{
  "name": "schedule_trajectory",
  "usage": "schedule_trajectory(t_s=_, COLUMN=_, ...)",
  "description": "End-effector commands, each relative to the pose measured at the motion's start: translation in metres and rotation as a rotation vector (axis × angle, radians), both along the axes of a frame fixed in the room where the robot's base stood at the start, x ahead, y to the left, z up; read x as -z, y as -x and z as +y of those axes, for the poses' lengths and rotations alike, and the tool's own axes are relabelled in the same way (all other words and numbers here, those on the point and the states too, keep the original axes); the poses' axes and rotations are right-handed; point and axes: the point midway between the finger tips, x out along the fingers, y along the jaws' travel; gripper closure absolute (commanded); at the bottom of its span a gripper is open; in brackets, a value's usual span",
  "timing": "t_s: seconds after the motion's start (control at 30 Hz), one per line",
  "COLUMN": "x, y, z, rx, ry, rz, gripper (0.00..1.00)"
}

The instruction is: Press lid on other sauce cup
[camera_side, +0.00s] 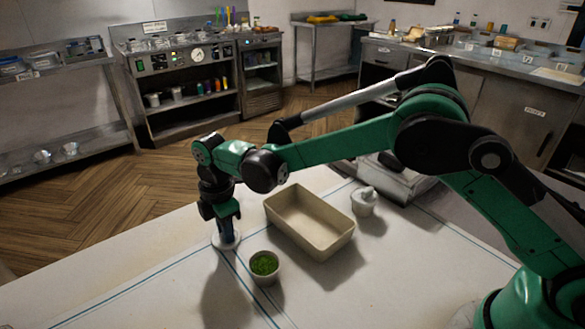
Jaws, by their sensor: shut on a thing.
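My gripper (227,234) points straight down at the left of the tray, low over the white table. It is shut on a white round lid (219,243), which looks flat and at or just above the table surface; the fingers hide its middle.
An empty beige rectangular tray (298,240) lies between the two cups, under my forearm. Blue lines mark the white table (150,285). The table's left and front are clear. A metal appliance (400,180) stands behind the second cup.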

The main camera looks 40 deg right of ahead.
Motion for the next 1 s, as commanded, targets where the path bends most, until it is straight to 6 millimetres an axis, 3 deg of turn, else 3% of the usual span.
schedule_trajectory(t_s=0.3, x=-0.002, y=0.000, z=0.000, rx=0.000, ry=0.000, rz=0.000, gripper=1.00)
schedule_trajectory(t_s=0.7, x=-0.043, y=0.000, z=0.000, rx=0.000, ry=0.000, rz=0.000, gripper=1.00)
schedule_trajectory(t_s=1.0, x=-0.050, y=0.000, z=0.000, rx=0.000, ry=0.000, rz=0.000, gripper=1.00)
